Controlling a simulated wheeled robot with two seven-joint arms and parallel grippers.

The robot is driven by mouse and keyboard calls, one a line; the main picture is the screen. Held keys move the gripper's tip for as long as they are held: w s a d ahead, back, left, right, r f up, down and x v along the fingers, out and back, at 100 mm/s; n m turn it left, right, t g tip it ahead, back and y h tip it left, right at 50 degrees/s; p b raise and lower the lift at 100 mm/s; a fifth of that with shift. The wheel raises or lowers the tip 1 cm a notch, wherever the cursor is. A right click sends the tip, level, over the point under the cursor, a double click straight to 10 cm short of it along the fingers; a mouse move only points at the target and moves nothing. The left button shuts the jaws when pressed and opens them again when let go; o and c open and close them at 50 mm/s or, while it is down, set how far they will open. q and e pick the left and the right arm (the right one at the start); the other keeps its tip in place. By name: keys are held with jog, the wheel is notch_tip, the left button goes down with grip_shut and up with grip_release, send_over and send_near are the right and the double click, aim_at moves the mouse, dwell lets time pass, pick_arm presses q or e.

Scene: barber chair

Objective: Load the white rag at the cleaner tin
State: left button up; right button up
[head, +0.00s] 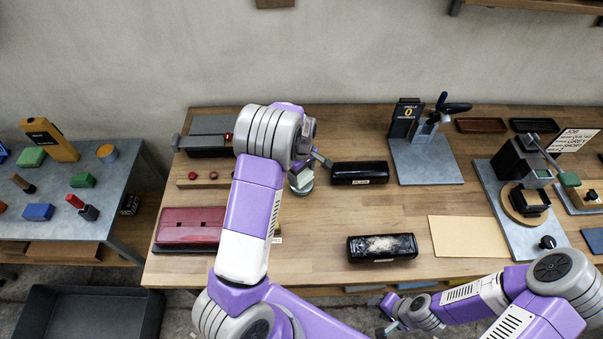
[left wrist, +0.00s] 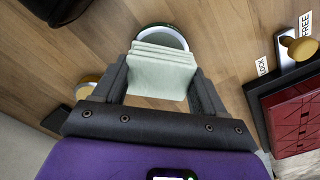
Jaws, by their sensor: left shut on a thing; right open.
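The white rag (left wrist: 162,72), a pale folded cloth, is pinched between the two fingers of my left gripper (left wrist: 160,88) in the left wrist view. The cleaner tin (left wrist: 163,27) is a round tin with a dark green rim and light inside. The rag overlaps it in the picture and hides much of it; I cannot tell whether they touch. In the head view my left gripper (head: 303,172) is over the table, partly hidden by my arm, with the rag (head: 299,181) at its tips. My right gripper (head: 388,318) is open at the table's front edge, away from the rag.
A black case (head: 359,173) stands right of the left gripper, and another black case with a pale dusty top (head: 381,246) lies nearer the front. A dark red case (head: 190,226) is at the left. A tan sheet (head: 468,237) lies on the right. Bare wood lies between.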

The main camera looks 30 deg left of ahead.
aim_at(302, 174)
pick_arm(q)
jog(key=shift+r+p, duration=1.65)
jog(key=shift+r, duration=0.75)
jog(key=shift+f, duration=0.1)
